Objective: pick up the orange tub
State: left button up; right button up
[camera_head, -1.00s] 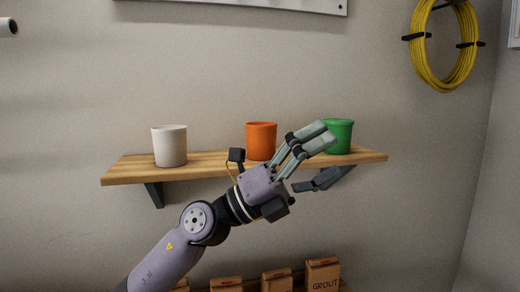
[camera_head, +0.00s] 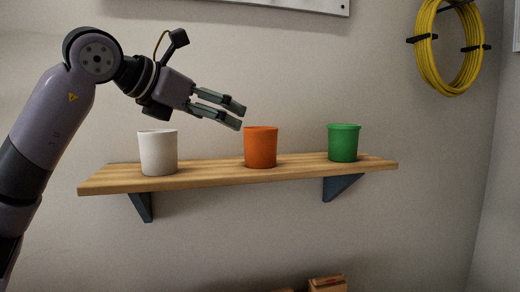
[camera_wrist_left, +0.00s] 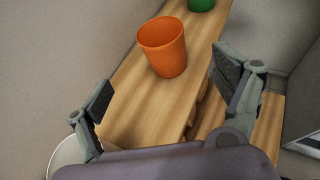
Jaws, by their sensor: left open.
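The orange tub (camera_head: 260,148) stands upright on the wooden shelf (camera_head: 210,178), between a white tub and a green tub. In the left wrist view the orange tub (camera_wrist_left: 163,47) is ahead of the fingers, toward the top. My left gripper (camera_head: 242,112) is open and empty. In the head view its fingertips are just above and left of the orange tub's rim, apart from it. In the left wrist view the two fingers (camera_wrist_left: 165,80) are spread wide with shelf wood showing between them. My right gripper is not in view.
A white tub (camera_head: 158,153) stands at the shelf's left, below my left wrist. A green tub (camera_head: 344,143) stands to the right. The shelf has dark brackets (camera_head: 342,187) beneath it. A yellow coil (camera_head: 449,45) hangs at upper right. Boxes (camera_head: 327,284) are low down.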

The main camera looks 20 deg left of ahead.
aim_at(248, 130)
pick_arm(q)
jog(key=p+x, duration=0.1)
jog(key=x, duration=0.7)
jog(key=shift+w+d, duration=0.2)
jog(key=p+x, duration=0.2)
jog(key=x, duration=0.3)
jog(key=shift+d+r+p, duration=0.1)
jog(key=shift+d+p, duration=0.05)
jog(key=shift+p, duration=0.15)
jog(key=shift+w, duration=0.15)
jog(key=shift+c, duration=0.5)
jog(key=c, duration=0.9)
jog(key=shift+c, duration=0.4)
